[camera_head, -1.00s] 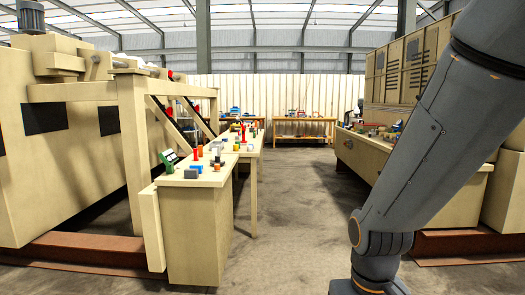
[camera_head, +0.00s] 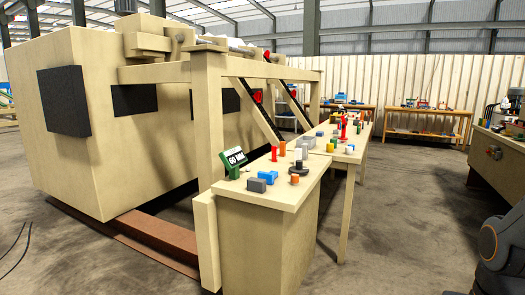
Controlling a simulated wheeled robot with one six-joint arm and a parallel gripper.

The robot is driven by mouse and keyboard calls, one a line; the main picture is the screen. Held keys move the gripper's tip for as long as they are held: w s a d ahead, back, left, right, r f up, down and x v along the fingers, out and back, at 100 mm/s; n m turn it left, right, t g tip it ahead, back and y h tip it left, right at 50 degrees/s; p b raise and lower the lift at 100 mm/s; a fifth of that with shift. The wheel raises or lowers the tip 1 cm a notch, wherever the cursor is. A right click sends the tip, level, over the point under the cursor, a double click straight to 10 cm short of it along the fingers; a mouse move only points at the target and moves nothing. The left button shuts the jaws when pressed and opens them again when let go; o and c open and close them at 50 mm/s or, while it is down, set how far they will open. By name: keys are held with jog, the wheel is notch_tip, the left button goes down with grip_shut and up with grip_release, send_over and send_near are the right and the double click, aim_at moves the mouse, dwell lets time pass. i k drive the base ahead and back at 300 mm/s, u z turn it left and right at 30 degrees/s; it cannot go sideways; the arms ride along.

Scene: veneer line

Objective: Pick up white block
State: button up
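Several small blocks and pegs stand on the near end of the beige table (camera_head: 235,195) at the centre. A pale grey-white upright piece (camera_head: 298,155) stands there on or just behind a dark round base; I cannot tell whether it is the white block. A grey block (camera_head: 256,185) lies near the table's front edge, with a blue block (camera_head: 268,176) beside it. My gripper is not in view; only part of my arm shows at the lower right.
A green sign (camera_head: 234,160) stands at the table's left, red and orange pegs (camera_head: 274,153) beside it. A second table (camera_head: 352,155) with more pieces continues behind. A large beige machine (camera_head: 120,170) fills the left. Grey floor (camera_head: 410,220) is open right of the tables.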

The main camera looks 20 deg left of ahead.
aim_at(298, 152)
jog(key=u, duration=0.4)
jog(key=i, duration=0.85)
jog(key=u, duration=0.4)
